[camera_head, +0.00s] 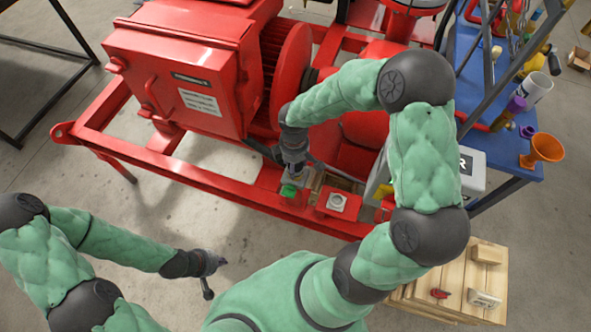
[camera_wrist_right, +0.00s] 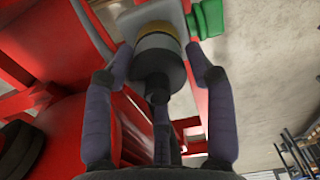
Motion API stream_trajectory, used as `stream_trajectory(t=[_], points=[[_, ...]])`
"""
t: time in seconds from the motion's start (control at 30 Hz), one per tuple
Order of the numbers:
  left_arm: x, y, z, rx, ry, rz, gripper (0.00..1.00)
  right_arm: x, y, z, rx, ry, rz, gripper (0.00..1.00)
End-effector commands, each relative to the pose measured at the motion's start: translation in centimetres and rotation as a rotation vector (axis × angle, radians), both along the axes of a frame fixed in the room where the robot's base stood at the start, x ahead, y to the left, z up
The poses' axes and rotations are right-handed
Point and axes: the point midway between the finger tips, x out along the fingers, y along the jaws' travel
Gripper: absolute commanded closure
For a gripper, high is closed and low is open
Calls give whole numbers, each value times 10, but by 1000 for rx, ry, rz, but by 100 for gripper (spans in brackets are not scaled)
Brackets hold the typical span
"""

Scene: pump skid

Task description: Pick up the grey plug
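The grey plug (camera_wrist_right: 159,72) is a dark grey cylinder with a narrower stub. In the right wrist view it sits against a brass-coloured ring on a light grey block (camera_wrist_right: 150,19). My right gripper (camera_wrist_right: 160,66) has its fingers spread, one on each side of the plug, with the tips close to it; contact is not clear. In the head view my right gripper (camera_head: 291,168) reaches down at the skid's front rail, and the plug is hidden or too small to make out. My left gripper (camera_head: 215,274) is open and empty over the floor at lower left.
A green part (camera_wrist_right: 208,18) sits beside the block. The red pump skid (camera_head: 190,175) has a large motor housing (camera_head: 185,75). A blue table (camera_head: 520,165) with an orange funnel (camera_head: 544,148) stands right. A wooden crate (camera_head: 450,309) is at lower right.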

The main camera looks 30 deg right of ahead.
Motion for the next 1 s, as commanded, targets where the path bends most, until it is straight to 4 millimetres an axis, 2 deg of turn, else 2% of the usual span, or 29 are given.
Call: stream_trajectory(t=[0.03,0.1,0.13,0.47,0.63,0.87,1.0], points=[[0,0,0,0,0,0,100,0,0,0,0,0,0,69],[0,0,0,0,0,0,100,0,0,0,0,0,0,89],[0,0,0,0,0,0,100,0,0,0,0,0,0,91],[0,0,0,0,0,0,100,-1,1,0,1,1,0,92],[0,0,4,0,0,0,100,0,1,7,1,0,0,92],[0,0,18,0,0,0,100,0,2,38,1,-3,1,92],[0,0,26,0,0,0,100,-15,19,64,0,-4,5,92]])
